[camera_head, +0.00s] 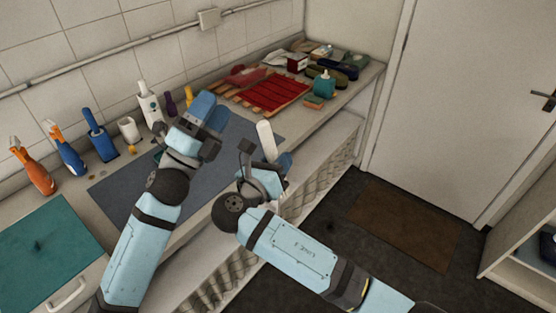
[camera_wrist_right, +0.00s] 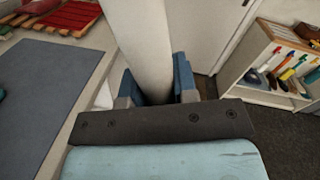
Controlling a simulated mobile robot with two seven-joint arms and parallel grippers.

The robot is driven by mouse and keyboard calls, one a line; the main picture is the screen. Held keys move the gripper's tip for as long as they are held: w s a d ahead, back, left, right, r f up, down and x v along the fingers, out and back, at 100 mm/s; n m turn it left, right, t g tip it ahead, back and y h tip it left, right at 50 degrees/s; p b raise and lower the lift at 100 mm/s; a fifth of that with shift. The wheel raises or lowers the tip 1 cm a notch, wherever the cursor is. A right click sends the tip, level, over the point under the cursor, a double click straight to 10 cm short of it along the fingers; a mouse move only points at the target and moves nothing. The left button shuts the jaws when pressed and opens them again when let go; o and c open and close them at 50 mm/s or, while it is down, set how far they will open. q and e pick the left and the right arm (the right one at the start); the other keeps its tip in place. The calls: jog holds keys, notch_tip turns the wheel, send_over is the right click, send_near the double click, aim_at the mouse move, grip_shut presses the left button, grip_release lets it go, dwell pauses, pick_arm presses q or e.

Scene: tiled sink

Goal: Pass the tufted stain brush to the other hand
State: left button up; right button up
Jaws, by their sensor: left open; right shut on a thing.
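The tufted stain brush shows as a pale, whitish handle (camera_head: 266,140) standing up out of my right gripper (camera_head: 277,163) in the head view. In the right wrist view the same brush (camera_wrist_right: 147,45) rises, slightly tilted, between the blue fingers of the right gripper (camera_wrist_right: 158,88), which is shut on it. Its bristles cannot be made out. My left gripper (camera_head: 207,115) is open and empty, to the left of the brush and apart from it, above the grey mat. The lower part of the brush is hidden by the right gripper.
The grey mat (camera_head: 115,187) lies on the counter. Spray bottles (camera_head: 35,172), a blue bottle (camera_head: 99,136) and a white cup (camera_head: 129,130) stand along the tiled wall. A red slatted rack (camera_head: 262,92) and small items (camera_head: 324,84) fill the far end. Floor is open right of the counter.

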pick_arm(q)
jog(key=s+a+f+n+g+y, duration=0.1)
jog(key=s+a+f+n+y, duration=0.15)
jog(key=f+n+y, duration=0.5)
jog(key=s+a+f+n+g+y, duration=0.15)
jog(key=s+f+n, duration=0.25)
jog(key=f+n, duration=0.75)
jog(key=s+a+f+n+g+y, duration=0.1)
jog(key=s+f+n+g, duration=0.1)
jog(key=s+f, duration=0.7)
jog(key=s+a+f+n+g+y, duration=0.1)
jog(key=s+f+n+g, duration=0.2)
jog(key=s+f, duration=0.6)
notch_tip(320, 180, down, 5)
jog(key=shift+f+g+y, duration=0.1)
jog(key=shift+g+y, duration=0.2)
jog(key=shift+g, duration=0.65)
